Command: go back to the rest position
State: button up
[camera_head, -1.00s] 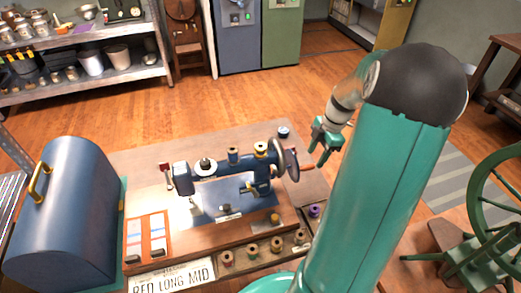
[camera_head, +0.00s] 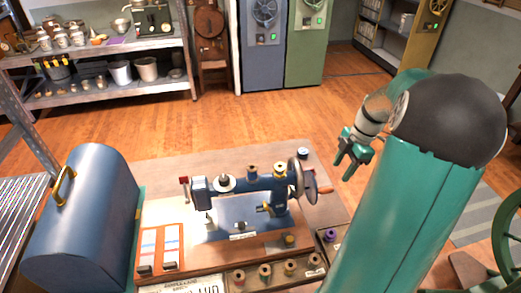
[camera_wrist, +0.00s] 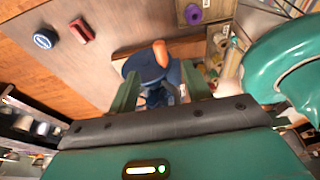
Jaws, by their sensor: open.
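My gripper (camera_head: 350,157) is open and empty in the head view. It hangs in the air to the right of the blue sewing machine (camera_head: 243,200), apart from it. My green arm (camera_head: 410,215) fills the right side of that view. In the wrist view the two green fingers of my gripper (camera_wrist: 163,92) stand apart. Behind them are the machine's dark handwheel and its orange handle (camera_wrist: 160,53). No object shows between the fingers in either view.
The sewing machine stands on a wooden table (camera_head: 165,170). A blue domed case (camera_head: 85,220) sits to its left. A tray of thread spools (camera_head: 290,266) lies in front. A metal shelf (camera_head: 100,91) and grey and green cabinets (camera_head: 306,45) stand behind. The wooden floor between is clear.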

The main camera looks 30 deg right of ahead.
jog(key=w+a+r+m+h, duration=0.1)
jog(key=a+r+m+h, duration=0.3)
jog(key=a, duration=0.6)
jog(key=w+a+r+m+y, duration=0.1)
jog(key=w+a+r+m, duration=0.1)
jog(key=a+r, duration=0.6)
jog(key=s+a+m+t, duration=0.2)
jog(key=s+a+m, duration=0.2)
jog(key=a, duration=0.4)
jog(key=s+a+r+m+t, duration=0.1)
jog(key=s+a+m, duration=0.3)
jog(key=a, duration=0.5)
jog(key=shift+s+a+r+t, duration=0.3)
jog(key=shift+s+t, duration=0.2)
jog(key=shift+t, duration=0.4)
